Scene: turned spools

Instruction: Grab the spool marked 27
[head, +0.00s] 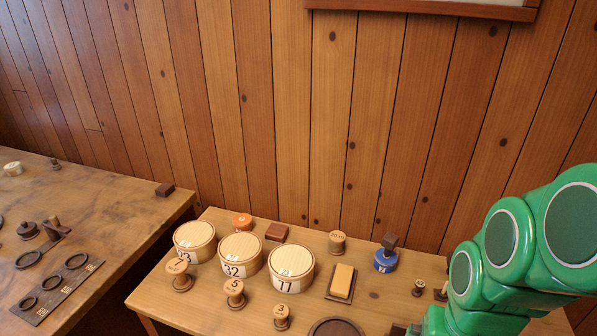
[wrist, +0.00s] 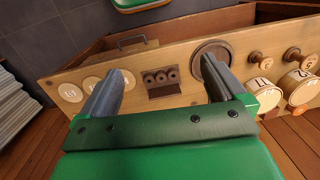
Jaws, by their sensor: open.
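I cannot read 27 on any spool. In the head view, a small wooden spool (head: 178,273) at the left of the right table's front row is marked 7. A second spool (head: 235,292) is marked 5 and a third (head: 282,316) is marked 3. Another spool (head: 337,242) stands alone behind them; its top marking is too small to read. A small dark spool (head: 418,288) stands further right, also unreadable. My gripper (wrist: 162,84) is open and empty in the wrist view, its two fingers apart above the table. In the head view the fingers are out of sight.
Three round pale boxes, including one marked 32 (head: 240,255), stand behind the spools. A yellow block (head: 342,281) lies on a dark tray. The wrist view shows a dark ring (wrist: 200,66) and a holed block (wrist: 162,82).

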